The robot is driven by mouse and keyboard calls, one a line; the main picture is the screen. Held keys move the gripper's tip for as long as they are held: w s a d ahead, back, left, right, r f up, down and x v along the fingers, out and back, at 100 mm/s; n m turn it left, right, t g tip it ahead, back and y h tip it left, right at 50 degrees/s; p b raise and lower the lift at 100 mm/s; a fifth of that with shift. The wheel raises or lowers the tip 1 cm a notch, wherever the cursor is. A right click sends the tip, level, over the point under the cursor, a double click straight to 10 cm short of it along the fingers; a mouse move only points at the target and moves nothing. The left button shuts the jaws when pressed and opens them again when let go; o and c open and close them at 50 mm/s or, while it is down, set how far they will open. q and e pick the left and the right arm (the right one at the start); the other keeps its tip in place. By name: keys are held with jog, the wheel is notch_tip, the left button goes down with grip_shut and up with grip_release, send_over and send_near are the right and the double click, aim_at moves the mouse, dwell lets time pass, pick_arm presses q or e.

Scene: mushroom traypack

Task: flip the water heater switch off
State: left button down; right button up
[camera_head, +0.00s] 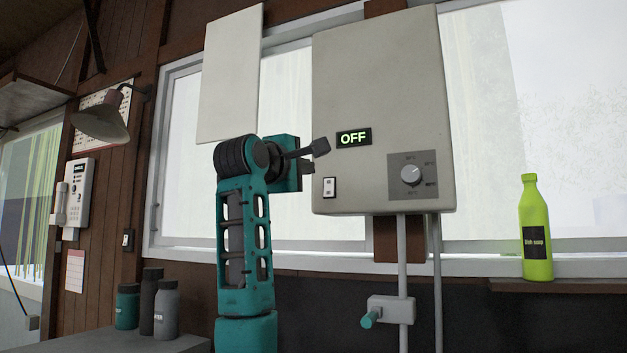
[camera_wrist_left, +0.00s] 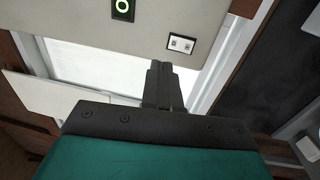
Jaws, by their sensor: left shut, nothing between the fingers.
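The water heater (camera_head: 370,90) is a pale grey box mounted in front of the window. Its small display (camera_head: 353,138) reads OFF in green. A small white rocker switch (camera_head: 329,187) sits at its lower left, and it also shows in the left wrist view (camera_wrist_left: 181,44). A round dial (camera_head: 411,174) is at the lower right of the box. My left gripper (camera_head: 318,147) is shut and empty, to the left of the display and above the switch. In the wrist view its shut fingers (camera_wrist_left: 158,70) point toward the heater, beside the switch and apart from it. My right gripper is not in view.
A white panel (camera_head: 230,75) hangs left of the heater. Pipes (camera_head: 402,260) with a teal-handled valve (camera_head: 370,318) run below it. A green dish soap bottle (camera_head: 536,230) stands on the right sill. Dark bottles (camera_head: 152,300) stand at lower left. A wall phone (camera_head: 73,193) hangs far left.

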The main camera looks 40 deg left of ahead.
pick_arm(q)
jog(key=shift+r+b+v, duration=0.1)
jog(key=shift+r+v, duration=0.1)
jog(key=shift+v, duration=0.55)
jog(key=shift+r+b+v, duration=0.1)
jog(key=shift+r+v, duration=0.05)
jog(key=shift+v, duration=0.6)
jog(key=shift+r+b+v, duration=0.1)
jog(key=shift+r+v, duration=0.1)
jog(key=shift+v, duration=0.55)
jog(key=shift+s, duration=0.1)
